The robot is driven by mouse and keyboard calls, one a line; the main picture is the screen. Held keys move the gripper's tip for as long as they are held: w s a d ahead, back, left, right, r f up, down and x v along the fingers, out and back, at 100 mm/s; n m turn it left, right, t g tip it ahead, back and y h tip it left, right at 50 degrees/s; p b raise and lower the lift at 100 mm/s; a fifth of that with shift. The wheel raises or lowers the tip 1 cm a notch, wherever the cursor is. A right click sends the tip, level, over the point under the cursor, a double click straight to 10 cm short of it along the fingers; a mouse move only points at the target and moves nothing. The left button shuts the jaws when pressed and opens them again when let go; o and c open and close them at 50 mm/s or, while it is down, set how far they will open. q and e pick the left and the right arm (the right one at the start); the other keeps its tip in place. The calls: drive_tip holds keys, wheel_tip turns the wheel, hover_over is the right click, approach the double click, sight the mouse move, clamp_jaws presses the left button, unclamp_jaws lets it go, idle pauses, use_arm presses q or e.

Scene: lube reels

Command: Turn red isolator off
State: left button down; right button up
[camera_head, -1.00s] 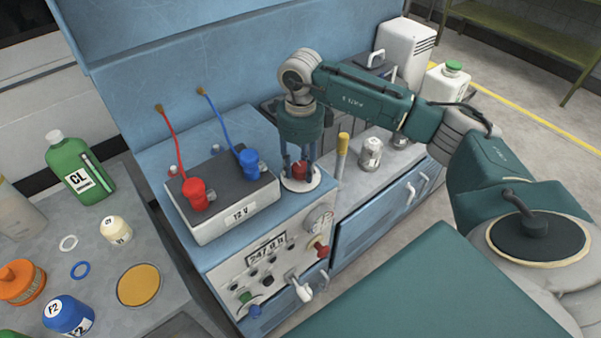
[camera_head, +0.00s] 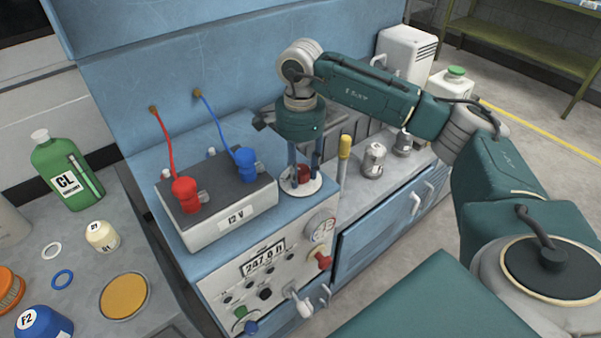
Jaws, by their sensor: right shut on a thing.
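The red isolator (camera_head: 303,175) is a small red knob on a round white plate, on the blue cabinet top just right of the battery. My right gripper (camera_head: 302,176) points straight down over it from above. Its fingers are around the red knob and shut on it, hiding part of it. The knob's exact turned position is hard to tell. My left gripper is not in view.
A 12 V battery (camera_head: 222,225) with red and blue clamps stands left of the isolator. A yellow-topped post (camera_head: 344,150) stands close on its right. The front panel (camera_head: 265,270) carries a display, gauge and levers. Bottles and rings lie on the left bench.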

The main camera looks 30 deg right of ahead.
sight(301, 169)
drive_tip(key=shift+r+n, duration=0.1)
drive_tip(key=shift+n, duration=0.4)
drive_tip(key=shift+w, duration=0.1)
drive_tip(key=o, duration=1.1)
drive_tip(key=shift+o, duration=0.2)
wheel_tip(301, 169, up, 12)
